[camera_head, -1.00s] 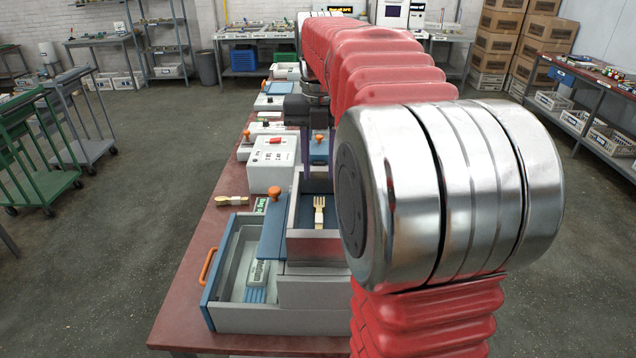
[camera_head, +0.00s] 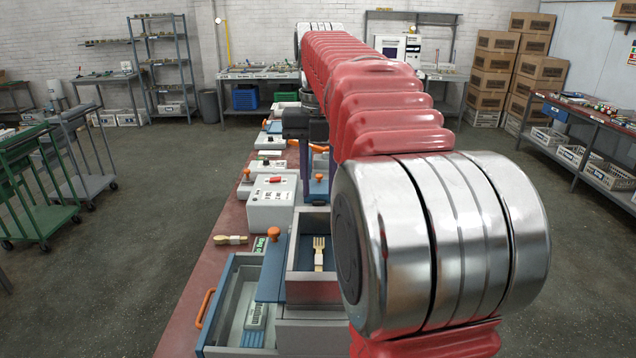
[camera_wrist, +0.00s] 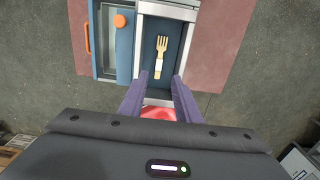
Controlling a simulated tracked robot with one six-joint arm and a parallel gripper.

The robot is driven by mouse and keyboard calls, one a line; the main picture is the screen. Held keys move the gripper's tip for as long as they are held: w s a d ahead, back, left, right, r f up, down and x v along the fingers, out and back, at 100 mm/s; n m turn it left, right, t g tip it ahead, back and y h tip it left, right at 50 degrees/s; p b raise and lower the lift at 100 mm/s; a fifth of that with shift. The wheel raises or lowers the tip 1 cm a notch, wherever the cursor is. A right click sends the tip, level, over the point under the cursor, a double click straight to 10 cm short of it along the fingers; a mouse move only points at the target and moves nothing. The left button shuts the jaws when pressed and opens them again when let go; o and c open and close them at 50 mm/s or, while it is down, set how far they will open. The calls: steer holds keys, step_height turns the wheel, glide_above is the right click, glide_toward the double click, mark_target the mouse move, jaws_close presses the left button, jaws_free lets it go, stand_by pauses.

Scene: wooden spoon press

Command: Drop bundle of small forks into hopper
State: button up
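The bundle of small wooden forks (camera_head: 318,254), with a pale band around its handles, lies in the open-topped, dark-lined hopper (camera_head: 290,268) at the bench's near end. In the wrist view, the bundle (camera_wrist: 159,58) lies inside the hopper (camera_wrist: 193,28), tines pointing up the picture. My gripper (camera_wrist: 158,82) is open, its two purple fingers apart with nothing held between them. The fingertips appear on either side of the bundle's lower end; the height between them is hard to judge. In the head view, my gripper (camera_head: 304,185) hangs behind the hopper, partly hidden by my arm.
A blue-fronted drawer (camera_head: 207,318) with an orange handle stands open left of the hopper. A blue lid (camera_head: 271,270) with an orange knob lies between them. Another wooden utensil bundle (camera_head: 230,240) lies on the red bench. A white control box (camera_head: 271,205) stands behind.

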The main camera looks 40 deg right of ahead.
steer(key=shift+a, duration=0.1)
steer(key=s+a+f+m+t, duration=0.2)
steer(key=s+a+f+m, duration=0.5)
steer(key=a+m, duration=0.4)
steer(key=s+a+f+m+t, duration=0.3)
steer(key=s+a+f+m, duration=0.5)
steer(key=m, duration=0.9)
steer(key=a, duration=0.2)
steer(key=shift+s+a+f+m+t, duration=0.15)
steer(key=shift+a+m+t, duration=0.15)
steer(key=shift+a, duration=0.05)
steer(key=shift+d, duration=0.1)
